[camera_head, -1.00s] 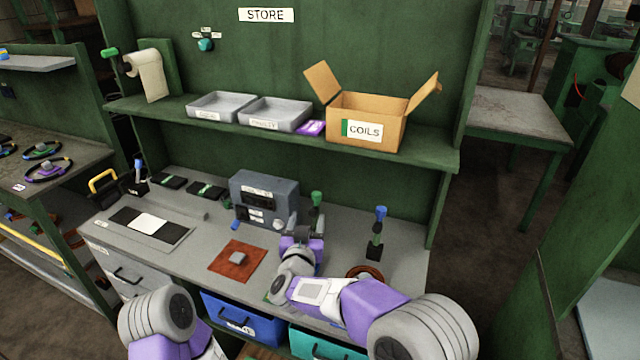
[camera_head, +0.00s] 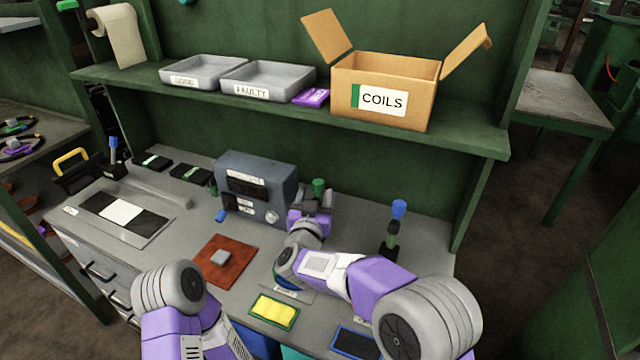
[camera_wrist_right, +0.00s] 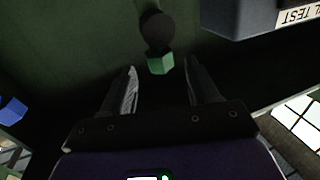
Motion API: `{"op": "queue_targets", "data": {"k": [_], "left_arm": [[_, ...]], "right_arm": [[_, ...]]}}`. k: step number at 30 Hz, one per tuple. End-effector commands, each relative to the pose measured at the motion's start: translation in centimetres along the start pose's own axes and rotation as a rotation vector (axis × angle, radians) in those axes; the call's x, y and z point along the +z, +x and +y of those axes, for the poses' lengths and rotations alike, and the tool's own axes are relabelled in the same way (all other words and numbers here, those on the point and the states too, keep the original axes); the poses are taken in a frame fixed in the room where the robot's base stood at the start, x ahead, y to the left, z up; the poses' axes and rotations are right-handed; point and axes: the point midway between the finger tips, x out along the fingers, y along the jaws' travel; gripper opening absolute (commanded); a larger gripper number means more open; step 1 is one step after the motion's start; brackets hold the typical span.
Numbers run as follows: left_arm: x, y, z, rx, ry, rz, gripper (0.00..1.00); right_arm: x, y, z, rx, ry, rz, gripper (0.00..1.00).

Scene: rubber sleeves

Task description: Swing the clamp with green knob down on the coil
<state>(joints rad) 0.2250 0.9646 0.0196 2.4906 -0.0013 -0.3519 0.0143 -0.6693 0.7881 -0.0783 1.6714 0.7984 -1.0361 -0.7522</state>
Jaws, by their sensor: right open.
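The green knob (camera_head: 318,187) tops a clamp behind my right gripper (camera_head: 311,208), beside the grey test box. In the right wrist view the green knob (camera_wrist_right: 160,63) is at the end of a dark round part, lined up with the gap between the open fingers (camera_wrist_right: 160,82). The fingers stand on either side, just short of it or at its edge; contact cannot be told. The clamp's lower part and any coil under it are hidden by my right arm. My left arm shows at the lower left, but its gripper is out of the picture.
The grey test box (camera_head: 256,190) stands close left of the clamp. A second clamp with a blue knob (camera_head: 399,208) stands upright to the right. A red-brown mat (camera_head: 223,261) and a yellow pad (camera_head: 273,311) lie in front. The shelf (camera_head: 465,142) with the coils box (camera_head: 385,88) overhangs behind.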

Motion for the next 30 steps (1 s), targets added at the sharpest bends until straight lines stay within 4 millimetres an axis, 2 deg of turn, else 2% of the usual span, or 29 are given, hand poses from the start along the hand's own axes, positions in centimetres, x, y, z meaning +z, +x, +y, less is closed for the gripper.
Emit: {"op": "queue_targets", "data": {"k": [9,15,27,30], "left_arm": [[0.0,0.7,-0.2,0.0,0.0,0.0,0.43],[0.0,0.8,-0.3,0.0,0.0,0.0,0.43],[0.0,0.9,-0.3,0.0,0.0,0.0,0.43],[0.0,0.9,-0.3,0.0,0.0,0.0,0.43]], "right_arm": [[0.1,4.5,0.1,0.003,0.001,0.0,0.6],[0.0,6.2,0.1,0.002,0.001,0.0,0.6],[-0.1,6.8,0.1,0.0,-0.001,0.0,0.6],[-0.1,6.8,0.1,0.0,-0.001,0.0,0.46]]}}
